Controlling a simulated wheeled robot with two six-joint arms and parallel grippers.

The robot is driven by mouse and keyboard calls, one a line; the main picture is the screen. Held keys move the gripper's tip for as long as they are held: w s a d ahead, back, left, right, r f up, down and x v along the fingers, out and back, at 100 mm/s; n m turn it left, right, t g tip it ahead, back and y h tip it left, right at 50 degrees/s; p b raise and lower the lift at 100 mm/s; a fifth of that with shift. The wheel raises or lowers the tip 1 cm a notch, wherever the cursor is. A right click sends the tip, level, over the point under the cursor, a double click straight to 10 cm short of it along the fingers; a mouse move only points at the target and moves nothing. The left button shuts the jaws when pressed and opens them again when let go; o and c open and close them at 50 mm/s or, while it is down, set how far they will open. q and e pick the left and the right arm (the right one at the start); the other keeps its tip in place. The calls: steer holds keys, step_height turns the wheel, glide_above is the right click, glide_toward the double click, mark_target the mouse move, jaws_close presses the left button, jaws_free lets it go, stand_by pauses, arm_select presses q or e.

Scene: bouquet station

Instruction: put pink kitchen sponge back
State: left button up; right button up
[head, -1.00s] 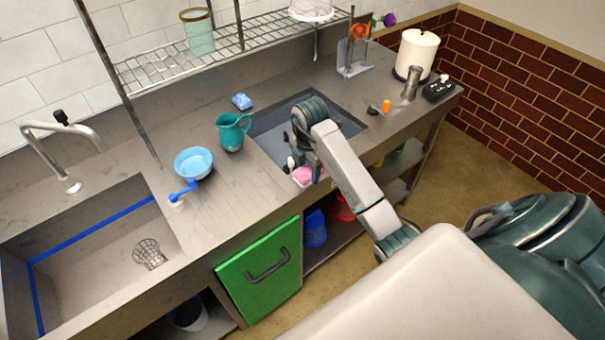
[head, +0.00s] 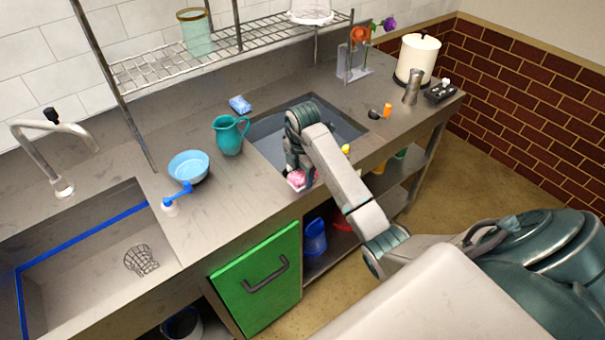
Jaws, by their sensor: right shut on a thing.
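The pink sponge (head: 296,178) shows at the front edge of the grey recessed basin (head: 262,152), partly hidden by my right arm. My right gripper (head: 299,175) is shut on it; the fingers are mostly hidden behind the wrist. I cannot tell whether the sponge touches the surface under it. My left gripper is not in the head view.
A teal pitcher (head: 230,136), a light blue bowl (head: 188,166) and a blue sponge (head: 240,104) stand left of the basin. A blue-handled item (head: 178,198) lies near the sink (head: 90,215).

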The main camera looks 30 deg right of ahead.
mark_target(303, 173)
steer(key=o, duration=1)
steer(key=shift+f, duration=0.1)
steer(key=shift+c, duration=0.2)
step_height(303, 173, up, 12)
steer(key=p, duration=1.1)
steer(key=shift+r, duration=0.2)
